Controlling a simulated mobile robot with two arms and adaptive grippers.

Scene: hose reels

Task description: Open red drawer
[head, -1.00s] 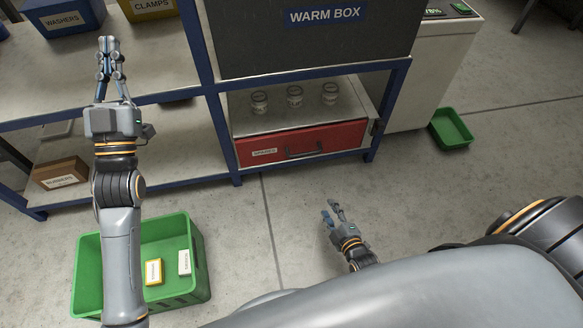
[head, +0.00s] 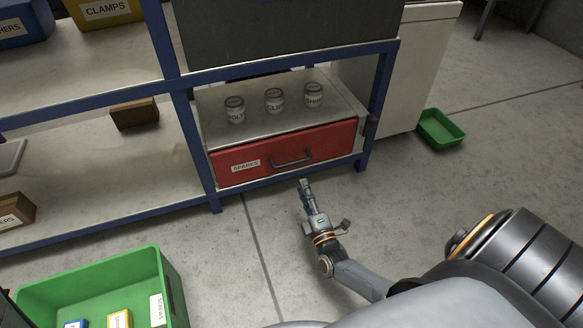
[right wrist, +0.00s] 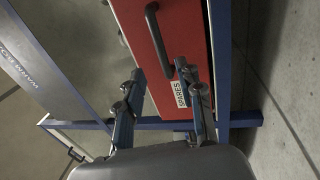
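The red drawer (head: 235,171) with a SPARES label sits low in the shelf unit. Its front looks flush with the cabinet, so it appears closed. Its dark bar handle (head: 292,161) is at the middle of the front. In the right wrist view the drawer front (right wrist: 140,45) and handle (right wrist: 153,38) show close ahead. My right gripper (head: 304,184) is in front of the drawer, just below the handle in the picture. Its fingers (right wrist: 157,73) are spread with nothing between them, and the handle looks apart from them. My left gripper is not in view.
Three labelled jars (head: 274,101) stand on top of the drawer cabinet. Blue shelf posts (head: 368,130) flank it. A green bin (head: 170,280) is on the floor at lower left, and a green tray (head: 441,129) at right. Floor in front of the drawer is clear.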

